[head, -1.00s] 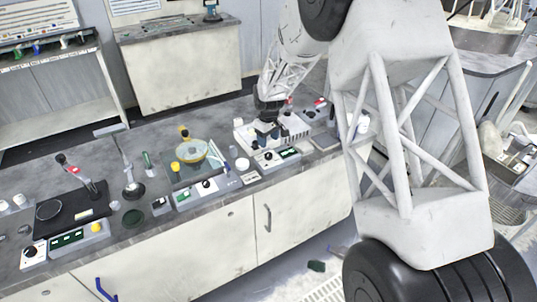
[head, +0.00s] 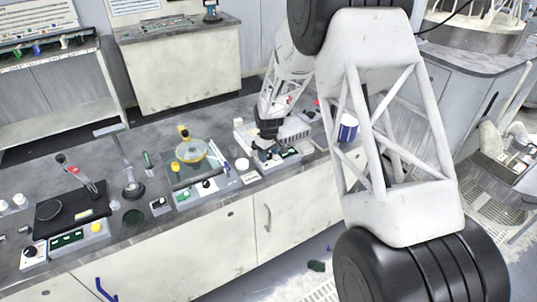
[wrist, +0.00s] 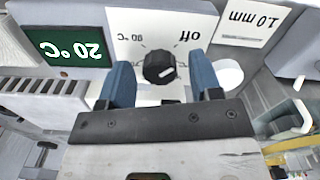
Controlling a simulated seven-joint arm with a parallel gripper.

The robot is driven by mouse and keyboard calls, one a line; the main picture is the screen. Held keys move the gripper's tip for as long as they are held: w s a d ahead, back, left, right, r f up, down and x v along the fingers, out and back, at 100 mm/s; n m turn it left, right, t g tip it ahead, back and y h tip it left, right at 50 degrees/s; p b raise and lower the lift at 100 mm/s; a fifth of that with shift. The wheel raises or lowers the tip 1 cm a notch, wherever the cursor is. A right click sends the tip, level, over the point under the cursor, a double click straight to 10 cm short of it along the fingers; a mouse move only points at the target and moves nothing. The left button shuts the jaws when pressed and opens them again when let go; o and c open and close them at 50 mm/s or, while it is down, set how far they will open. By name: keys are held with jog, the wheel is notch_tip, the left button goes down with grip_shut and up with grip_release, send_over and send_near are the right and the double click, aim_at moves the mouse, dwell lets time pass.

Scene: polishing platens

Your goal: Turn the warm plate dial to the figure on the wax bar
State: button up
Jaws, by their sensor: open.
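The warm plate dial (wrist: 158,67) is a black ridged knob with a light mark, on a white panel printed "off" and "90 °C", upside down in the wrist view. A green display (wrist: 68,48) beside it reads 20 °C. My gripper (wrist: 162,80) is open, with one blue finger on each side of the dial; I cannot tell whether they touch it. In the head view my gripper (head: 268,146) is low over the front of the warm plate (head: 290,156) and hides its dial. I cannot make out the wax bar or a figure on it.
A white card (wrist: 246,22) reading "1.0 mm" and a white round piece (wrist: 228,74) lie close by. A yellow-rimmed glass dish (head: 192,151) stands on the unit to the left. A blue-and-white tub (head: 348,127) is right of my gripper, near my arm.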

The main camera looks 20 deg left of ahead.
jog(key=shift+f, duration=0.15)
jog(key=c, duration=0.9)
jog(key=shift+c, duration=0.2)
jog(key=shift+m, duration=0.5)
jog(key=m, duration=1)
jog(key=shift+m, duration=0.3)
